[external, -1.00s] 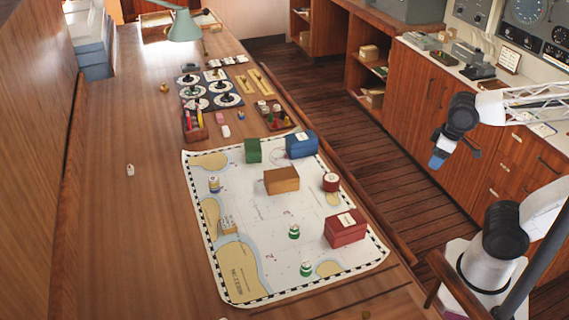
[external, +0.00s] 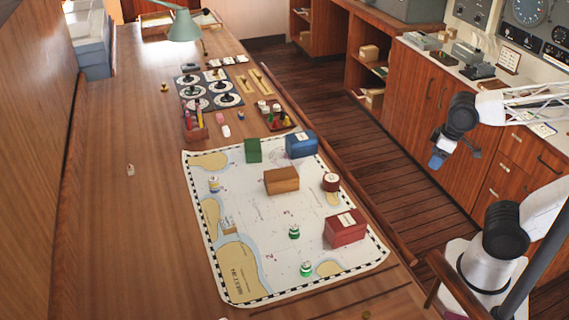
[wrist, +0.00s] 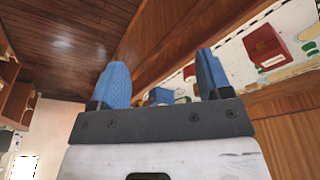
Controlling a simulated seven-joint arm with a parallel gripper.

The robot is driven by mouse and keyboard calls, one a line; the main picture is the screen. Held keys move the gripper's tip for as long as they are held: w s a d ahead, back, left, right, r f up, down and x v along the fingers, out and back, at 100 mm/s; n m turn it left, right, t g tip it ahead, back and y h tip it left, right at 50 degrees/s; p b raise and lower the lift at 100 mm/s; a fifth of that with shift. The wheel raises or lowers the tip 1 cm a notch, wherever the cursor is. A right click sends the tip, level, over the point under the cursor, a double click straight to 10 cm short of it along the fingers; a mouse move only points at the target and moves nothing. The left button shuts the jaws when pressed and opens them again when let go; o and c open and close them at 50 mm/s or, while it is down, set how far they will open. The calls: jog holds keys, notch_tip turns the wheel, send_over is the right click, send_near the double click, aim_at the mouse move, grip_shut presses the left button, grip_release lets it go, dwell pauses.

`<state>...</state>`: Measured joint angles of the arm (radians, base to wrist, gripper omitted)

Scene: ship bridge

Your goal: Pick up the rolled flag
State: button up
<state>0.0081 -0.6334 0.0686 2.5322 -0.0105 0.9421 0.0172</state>
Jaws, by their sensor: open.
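Several small rolled or cylindrical pieces stand on the chart (external: 262,225); I cannot tell for sure which is the rolled flag. In the external view these are a blue, white and yellow one (external: 214,184) at the left, a dark red and white one (external: 331,181) at the right, and two green and white ones (external: 294,232) (external: 306,268) nearer the front. My gripper (external: 439,158) is open and empty, over the floor to the right of the table. Its two blue fingers are spread apart in the wrist view (wrist: 163,78).
Green (external: 253,150), blue (external: 301,145), brown (external: 282,181) and red (external: 345,228) boxes stand on the chart. A raised wooden edge (external: 340,186) runs along the table's right side. The table left of the chart is mostly clear.

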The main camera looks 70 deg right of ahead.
aim_at(214, 185)
jog(key=shift+c, duration=0.2)
dwell(0.3)
